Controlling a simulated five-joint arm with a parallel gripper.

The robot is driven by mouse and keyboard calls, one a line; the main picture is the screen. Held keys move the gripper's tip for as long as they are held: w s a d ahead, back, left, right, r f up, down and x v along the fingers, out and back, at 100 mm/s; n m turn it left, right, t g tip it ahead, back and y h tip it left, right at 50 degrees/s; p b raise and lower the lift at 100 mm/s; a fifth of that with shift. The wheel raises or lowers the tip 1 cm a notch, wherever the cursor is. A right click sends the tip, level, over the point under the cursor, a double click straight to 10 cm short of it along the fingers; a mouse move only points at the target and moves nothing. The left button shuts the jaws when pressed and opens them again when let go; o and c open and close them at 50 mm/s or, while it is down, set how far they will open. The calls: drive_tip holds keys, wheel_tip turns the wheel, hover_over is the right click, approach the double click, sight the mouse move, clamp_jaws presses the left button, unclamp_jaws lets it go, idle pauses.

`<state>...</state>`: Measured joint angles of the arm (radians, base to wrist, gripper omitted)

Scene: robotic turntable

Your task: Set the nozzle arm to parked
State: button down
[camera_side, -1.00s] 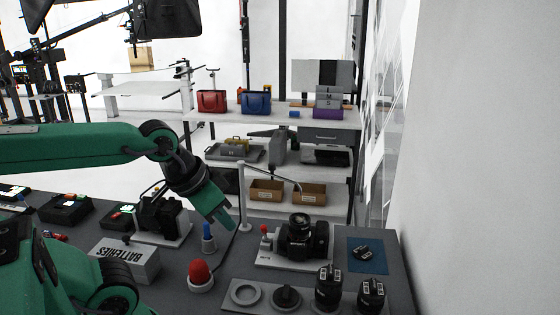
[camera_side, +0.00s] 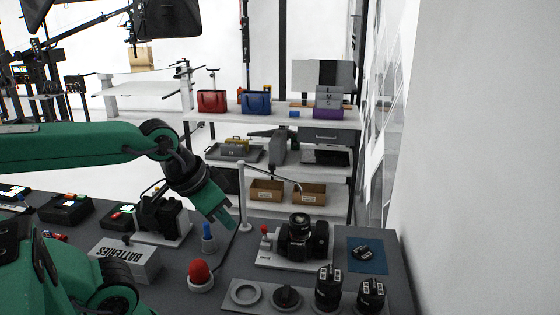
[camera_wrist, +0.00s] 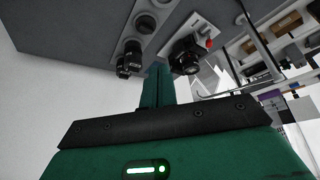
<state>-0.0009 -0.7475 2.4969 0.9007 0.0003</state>
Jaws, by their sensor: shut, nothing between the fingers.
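The nozzle arm (camera_side: 272,172) is a thin pale arm reaching right from the top of a white post (camera_side: 243,205). Its tip hangs above and behind the black camera (camera_side: 302,238), which sits on a white plate. The post also shows in the wrist view (camera_wrist: 258,42). My gripper (camera_side: 230,224) points down and right, left of the post and apart from the nozzle arm. Its green fingers are shut and empty, and they show in the wrist view (camera_wrist: 158,82).
A red-domed button (camera_side: 199,273) and a blue-tipped item (camera_side: 208,240) stand below my gripper. A tray with black lenses (camera_side: 328,290) lies at the front right, beside a blue mat (camera_side: 368,262). Another camera (camera_side: 160,213) and a batteries box (camera_side: 125,262) are to the left.

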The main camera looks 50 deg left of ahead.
drive_tip(key=w+a+r+n, duration=0.1)
drive_tip(key=w+a+r, duration=0.25)
drive_tip(key=w, duration=0.25)
drive_tip(key=w+a+r, duration=0.3)
drive_tip(key=w+r, duration=0.2)
drive_tip(key=w, duration=0.1)
drive_tip(key=w+a+r+n+g+y, duration=0.1)
drive_tip(key=w+a+g, duration=0.1)
drive_tip(key=w+a, duration=0.8)
drive_tip(key=shift+w+a, duration=0.15)
drive_tip(key=shift+w, duration=1)
wheel_tip(320, 180, down, 10)
drive_tip(key=shift+s+r, duration=0.25)
drive_tip(key=shift+s, duration=0.1)
drive_tip(key=shift+s, duration=0.2)
idle(0.3)
